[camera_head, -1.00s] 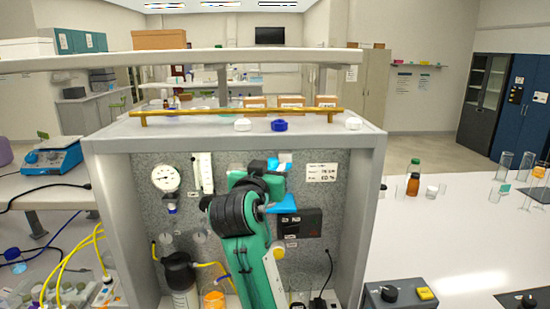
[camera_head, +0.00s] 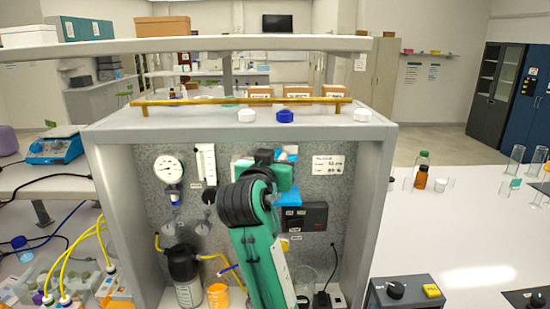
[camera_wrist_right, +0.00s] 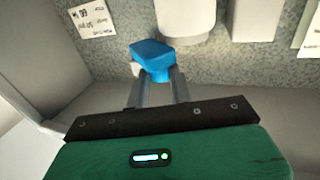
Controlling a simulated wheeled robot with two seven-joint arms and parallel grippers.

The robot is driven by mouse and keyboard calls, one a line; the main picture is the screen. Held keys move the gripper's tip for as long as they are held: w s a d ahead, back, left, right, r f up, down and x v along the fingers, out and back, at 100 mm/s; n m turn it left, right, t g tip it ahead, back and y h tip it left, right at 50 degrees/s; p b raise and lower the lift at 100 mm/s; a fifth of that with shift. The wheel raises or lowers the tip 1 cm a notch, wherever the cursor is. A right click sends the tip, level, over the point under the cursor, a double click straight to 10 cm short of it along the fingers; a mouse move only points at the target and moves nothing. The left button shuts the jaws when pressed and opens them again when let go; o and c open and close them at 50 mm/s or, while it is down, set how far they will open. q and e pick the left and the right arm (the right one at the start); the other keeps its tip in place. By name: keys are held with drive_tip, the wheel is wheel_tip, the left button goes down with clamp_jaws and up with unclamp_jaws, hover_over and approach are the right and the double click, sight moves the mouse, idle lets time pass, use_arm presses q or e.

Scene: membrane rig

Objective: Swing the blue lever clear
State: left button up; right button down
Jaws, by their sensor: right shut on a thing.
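The blue lever (camera_wrist_right: 152,55) shows in the right wrist view between the two fingers of my right gripper (camera_wrist_right: 157,82), which is shut on it. A white body (camera_wrist_right: 185,18) is close beside the lever. In the head view, a small blue piece (camera_head: 289,151) that looks like the lever shows at the upper right of my right gripper (camera_head: 278,168), in front of the grey speckled panel. The gripper and green arm hide most of the lever and its mount. My left gripper is not in view.
A second blue piece (camera_head: 289,199) sits above a black box (camera_head: 306,217) on the panel. A gauge (camera_head: 168,168) is to the left, a white label (camera_head: 328,165) to the right. The cabinet (camera_head: 378,190) encloses the panel. A dark-topped bottle (camera_head: 184,270) and orange container (camera_head: 217,294) stand below.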

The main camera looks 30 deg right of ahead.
sight(296, 159)
drive_tip(key=shift+s, duration=0.1)
drive_tip(key=s+d+n+t+y+p, duration=0.1)
drive_tip(key=n+t+y, duration=0.1)
drive_tip(key=y, duration=0.1)
drive_tip(key=s+d+n+t+y+p, duration=0.1)
drive_tip(key=n+t+y, duration=0.1)
drive_tip(key=n+y, duration=0.1)
drive_tip(key=s+d+n+t+y+p, duration=0.1)
drive_tip(key=n+t+y, duration=0.1)
drive_tip(key=n+y, duration=0.1)
drive_tip(key=shift+d+y, duration=0.1)
drive_tip(key=shift+y, duration=0.8)
drive_tip(key=shift+s+d+n+g+y+b, duration=0.15)
drive_tip(key=shift+d+n+y+b, duration=0.35)
drive_tip(key=shift+n+y, duration=0.7)
drive_tip(key=shift+s+d+n+g+y+b, duration=0.1)
drive_tip(key=shift+d+n+y+b, duration=0.5)
drive_tip(key=shift+y, duration=1.05)
drive_tip(key=shift+s+d+n+g+y+b, duration=0.15)
drive_tip(key=shift+d+n+y+b, duration=0.3)
drive_tip(key=shift+n+y, duration=0.8)
drive_tip(key=shift+y, duration=0.5)
